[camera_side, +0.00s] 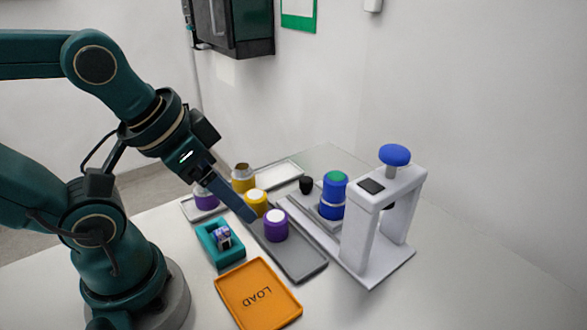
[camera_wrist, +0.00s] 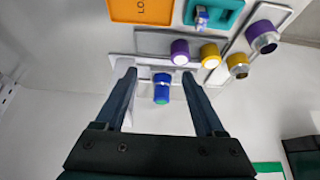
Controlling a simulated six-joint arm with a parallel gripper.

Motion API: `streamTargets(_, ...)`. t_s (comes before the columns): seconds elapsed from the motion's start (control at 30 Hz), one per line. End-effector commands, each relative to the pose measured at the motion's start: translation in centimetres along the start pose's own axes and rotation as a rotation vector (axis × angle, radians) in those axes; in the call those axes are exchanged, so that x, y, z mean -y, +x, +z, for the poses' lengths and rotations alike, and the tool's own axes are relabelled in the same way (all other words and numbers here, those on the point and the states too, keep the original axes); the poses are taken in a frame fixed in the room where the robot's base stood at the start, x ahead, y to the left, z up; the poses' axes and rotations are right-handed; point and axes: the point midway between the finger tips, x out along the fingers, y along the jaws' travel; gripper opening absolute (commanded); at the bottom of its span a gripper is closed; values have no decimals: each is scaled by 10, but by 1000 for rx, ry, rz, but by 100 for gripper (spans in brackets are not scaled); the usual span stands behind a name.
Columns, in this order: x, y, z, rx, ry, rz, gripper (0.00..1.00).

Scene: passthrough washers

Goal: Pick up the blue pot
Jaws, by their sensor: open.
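The blue pot (camera_side: 332,207) has a green top and stands upright on a small grey plate beside the white press stand. In the wrist view the blue pot (camera_wrist: 162,92) shows between my two fingers, pointing toward me in the picture. My gripper (camera_side: 250,216) is open and empty. In the side view it is left of the blue pot, apart from it, above the grey tray with the purple pot. In the wrist view my gripper (camera_wrist: 159,73) has a finger on each side of the blue pot's image; the pot lies beyond the fingertips.
A purple pot (camera_side: 276,229) and a yellow pot (camera_side: 255,204) with white tops are near the grey tray (camera_side: 302,263). The white press stand (camera_side: 361,233) has a blue knob (camera_side: 394,154). A teal holder (camera_side: 209,236) and orange LOAD tray (camera_side: 232,297) are in front. The right table is clear.

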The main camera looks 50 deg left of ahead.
Motion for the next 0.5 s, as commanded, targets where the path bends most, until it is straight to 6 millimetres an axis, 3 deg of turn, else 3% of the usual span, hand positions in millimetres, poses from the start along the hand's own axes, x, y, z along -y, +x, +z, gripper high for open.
streamTargets(0.03,0,0,0,0,0,0,92)
streamTargets(0.07,0,0,0,0,0,0,100)
streamTargets(0.37,0,0,-1,-4,-23,-1,100)
streamTargets(0.5,5,-7,-30,-83,-112,-21,100)
